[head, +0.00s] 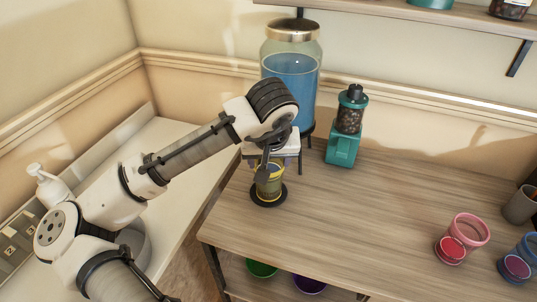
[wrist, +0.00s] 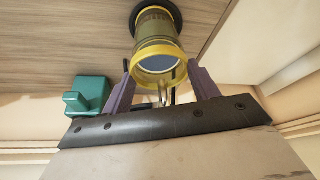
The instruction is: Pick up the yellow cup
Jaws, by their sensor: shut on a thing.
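The yellow cup (head: 268,187) is at the left part of the wooden table, upright over a round black coaster (head: 280,201). It looks at or just above the coaster; I cannot tell whether they touch. In the wrist view the cup (wrist: 158,48) shows its yellow rim between my two purple fingers, with the black coaster (wrist: 176,16) behind its base. My gripper (wrist: 163,74) is shut on the cup near the rim. In the head view my gripper (head: 268,168) is partly hidden by my wrist.
A blue liquid dispenser (head: 291,72) on a stand is close behind the cup. A teal grinder (head: 345,140) stands to its right. Pink cups (head: 468,231) and blue cups (head: 522,255) are at the right. The table's middle is clear.

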